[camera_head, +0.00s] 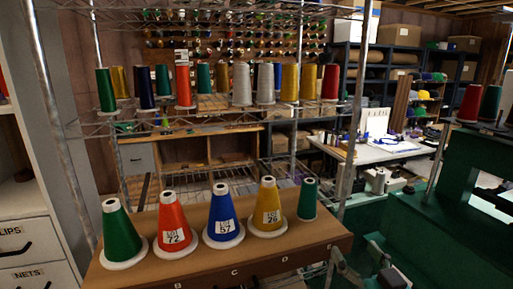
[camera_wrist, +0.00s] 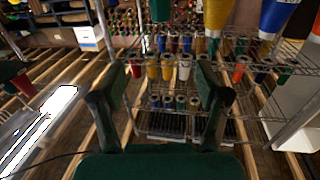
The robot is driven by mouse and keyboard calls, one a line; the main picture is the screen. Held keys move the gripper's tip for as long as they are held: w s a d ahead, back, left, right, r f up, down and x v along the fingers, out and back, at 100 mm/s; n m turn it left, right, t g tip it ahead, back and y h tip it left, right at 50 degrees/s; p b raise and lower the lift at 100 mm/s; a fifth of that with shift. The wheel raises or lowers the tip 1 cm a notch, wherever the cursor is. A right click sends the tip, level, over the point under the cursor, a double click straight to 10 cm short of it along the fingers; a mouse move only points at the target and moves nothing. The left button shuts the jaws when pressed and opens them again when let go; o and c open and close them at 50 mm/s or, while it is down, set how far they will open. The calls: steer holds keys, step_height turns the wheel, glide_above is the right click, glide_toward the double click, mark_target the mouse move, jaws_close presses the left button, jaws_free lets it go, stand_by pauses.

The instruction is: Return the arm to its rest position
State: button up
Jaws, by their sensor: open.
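My gripper (camera_wrist: 162,78) shows in the wrist view with its two fingers spread wide apart. Nothing is held between them; only the wire rack and thread cones show behind the gap. My arm and gripper cannot be made out in the head view. In the head view, a row of cones stands upright on the brown board: green (camera_head: 121,232), red (camera_head: 173,224), blue (camera_head: 222,217), yellow (camera_head: 266,208) and a smaller dark green one (camera_head: 308,199). The gripper touches none of the cones that I can see.
A wire rack (camera_head: 125,128) with several thread cones stands behind the brown board (camera_head: 225,260). White drawers (camera_head: 22,235) are at the left, green machinery (camera_head: 450,225) at the right. A white table (camera_head: 372,152) stands further back. In the wrist view, cones appear upside down near the top.

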steer(key=s+f+m+g+h, duration=0.2)
steer(key=s+f+m+h, duration=0.1)
steer(key=s+f, duration=1.6)
steer(key=s+a+f, duration=0.1)
steer(key=s+f, duration=0.2)
steer(key=s, duration=0.8)
steer(key=s+a+f+n+g, duration=0.1)
steer(key=s+f, duration=0.2)
steer(key=s, duration=0.8)
steer(key=shift+s, duration=0.15)
